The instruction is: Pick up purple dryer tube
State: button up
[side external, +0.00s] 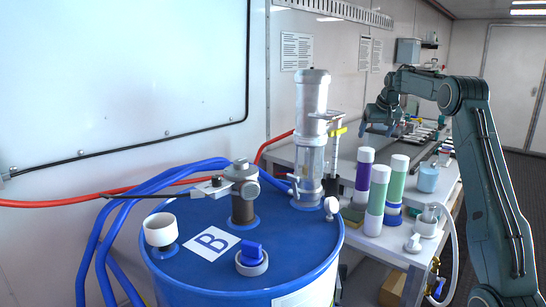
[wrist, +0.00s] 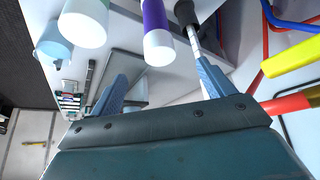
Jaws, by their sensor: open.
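The purple dryer tube (side external: 363,177) stands upright on the white bench in the side view, with a white cap on top and a white lower end. In the wrist view the purple tube (wrist: 155,20) shows at the top, its white end pointing toward the camera. My gripper (side external: 378,129) is open and empty, above and behind the tube in the side view. In the wrist view my gripper (wrist: 162,70) has its two blue fingers spread, with the tube in the picture gap between them. Contact cannot be seen.
Green tubes with white ends (side external: 377,193) (side external: 398,180) stand close beside the purple one. A light blue cup (side external: 428,178) is to their right. A clear cylinder (side external: 312,160) and a yellow-handled valve (side external: 338,132) stand left of the tubes. A blue drum (side external: 200,270) fills the foreground.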

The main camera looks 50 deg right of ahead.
aim_at(368, 151)
jog(key=shift+d+f, duration=0.1)
jog(key=shift+d, duration=0.25)
jog(key=shift+f, duration=0.1)
jog(key=shift+x, duration=4.2)
jog(key=shift+w, duration=0.1)
jog(key=shift+x, duration=2.55)
jog(key=shift+c, duration=0.2)
